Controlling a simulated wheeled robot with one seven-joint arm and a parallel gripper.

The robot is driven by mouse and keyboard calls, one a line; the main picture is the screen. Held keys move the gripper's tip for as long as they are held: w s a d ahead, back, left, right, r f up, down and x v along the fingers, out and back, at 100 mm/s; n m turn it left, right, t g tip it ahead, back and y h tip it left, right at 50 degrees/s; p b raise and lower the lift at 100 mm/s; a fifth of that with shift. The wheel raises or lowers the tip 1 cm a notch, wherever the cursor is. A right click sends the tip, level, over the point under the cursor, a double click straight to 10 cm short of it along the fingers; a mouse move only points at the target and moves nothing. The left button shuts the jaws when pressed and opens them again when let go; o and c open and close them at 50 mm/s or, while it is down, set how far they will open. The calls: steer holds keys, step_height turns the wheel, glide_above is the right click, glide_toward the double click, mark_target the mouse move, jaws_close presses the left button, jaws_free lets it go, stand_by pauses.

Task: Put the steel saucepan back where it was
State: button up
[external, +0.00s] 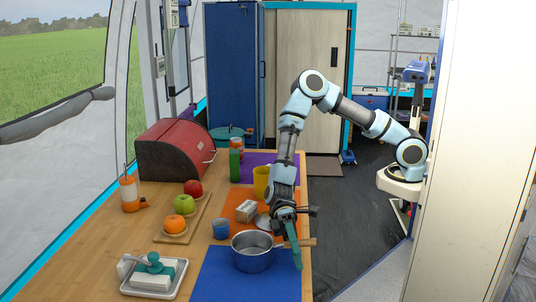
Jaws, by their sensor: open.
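The steel saucepan (251,263) stands upright on the blue mat (222,286) near the table's right edge. Its wooden handle points right, toward the table edge. My gripper (295,243) is open, pointing down at the handle, just right of the pan's body. A teal finger crosses in front of the handle. The other finger is mostly hidden, so I cannot tell whether the handle lies between them or whether they touch it.
An orange mat (236,204) lies there too. A tray (130,289) with a teal-handled item is at left. The left tabletop has clear room.

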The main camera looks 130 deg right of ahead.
steer(key=v, duration=0.7)
steer(key=shift+s+d+r, duration=0.15)
steer(key=shift+d, duration=0.1)
steer(key=shift+s+a+r, duration=0.1)
steer(key=shift+a+r, duration=0.05)
steer(key=shift+a, duration=0.1)
steer(key=s+a+n+g+p, duration=0.1)
steer(key=p, duration=0.1)
steer(key=s+r+n+g+h+p, duration=0.1)
steer(key=n+g+p, duration=0.1)
steer(key=shift+a+h, duration=0.3)
steer(key=shift+a, duration=0.1)
steer(key=shift+s+r+n+g+h+p, duration=0.15)
steer(key=shift+s+n+g+h+p, duration=0.25)
steer(key=shift+n+g+p, duration=0.25)
steer(key=s+d+f+n+g+h+b, duration=0.1)
steer(key=s+n+h+b, duration=0.15)
steer(key=s+h, duration=0.6)
steer(key=s+d+f+n+g+h+b, duration=0.1)
steer(key=s+d+f+g+h+b, duration=0.15)
steer(key=s, duration=1.05)
step_height(320, 180, up, 17)
steer(key=t+p, duration=0.1)
steer(key=p, duration=1.4)
steer(key=shift+a+f+h, duration=0.2)
steer(key=shift+h, duration=0.1)
